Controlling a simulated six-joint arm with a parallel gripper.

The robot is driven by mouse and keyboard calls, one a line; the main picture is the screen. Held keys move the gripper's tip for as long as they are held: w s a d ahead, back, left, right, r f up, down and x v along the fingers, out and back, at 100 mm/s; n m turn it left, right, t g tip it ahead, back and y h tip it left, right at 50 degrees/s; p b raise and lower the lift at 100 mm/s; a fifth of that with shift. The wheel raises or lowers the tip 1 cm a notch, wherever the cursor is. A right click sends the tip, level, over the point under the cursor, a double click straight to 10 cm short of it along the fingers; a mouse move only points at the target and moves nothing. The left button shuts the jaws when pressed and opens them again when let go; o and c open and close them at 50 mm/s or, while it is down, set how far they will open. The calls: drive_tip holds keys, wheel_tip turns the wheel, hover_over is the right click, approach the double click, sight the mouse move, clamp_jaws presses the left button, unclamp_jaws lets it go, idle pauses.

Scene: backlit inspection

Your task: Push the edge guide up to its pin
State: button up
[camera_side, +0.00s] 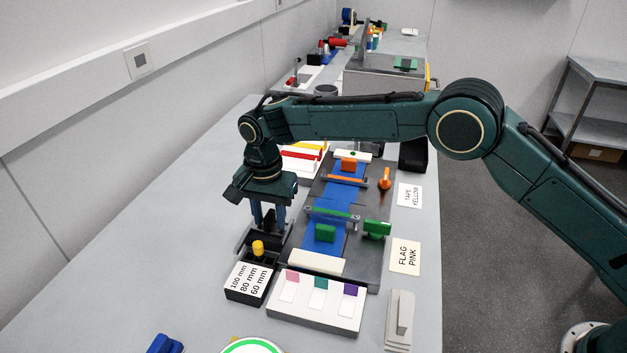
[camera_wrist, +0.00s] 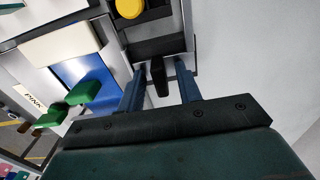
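A dark plate (camera_side: 368,262) carries a blue strip (camera_side: 325,194), crossed by a green-edged bar (camera_side: 332,215) and an orange bar (camera_side: 346,178). A green block (camera_side: 325,233) stands over the strip and another green block (camera_side: 377,229) at the plate's right edge. An orange block (camera_side: 348,164) and an orange upright piece (camera_side: 385,179) are farther back. I cannot tell which is the edge guide or its pin. My gripper (camera_side: 268,226) points down left of the plate, at a dark slotted rack (camera_side: 262,262). In the wrist view its fingers (camera_wrist: 160,88) are apart, with gaps beside a black upright piece (camera_wrist: 158,74).
A yellow knob (camera_side: 258,247) stands on the rack, labelled 100, 80 and 60 mm. A white holder (camera_side: 316,312) with pink, teal and purple tabs is in front. Cards read FLAG PINK (camera_side: 405,257) and TAPE YELLOW (camera_side: 410,195). The table left of my gripper is clear.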

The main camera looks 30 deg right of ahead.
sight(287, 229)
drive_tip(key=shift+c, duration=0.4)
clamp_jaws()
drive_tip(key=shift+s+d, duration=1.3)
drive_tip(key=shift+o, duration=0.4)
unclamp_jaws()
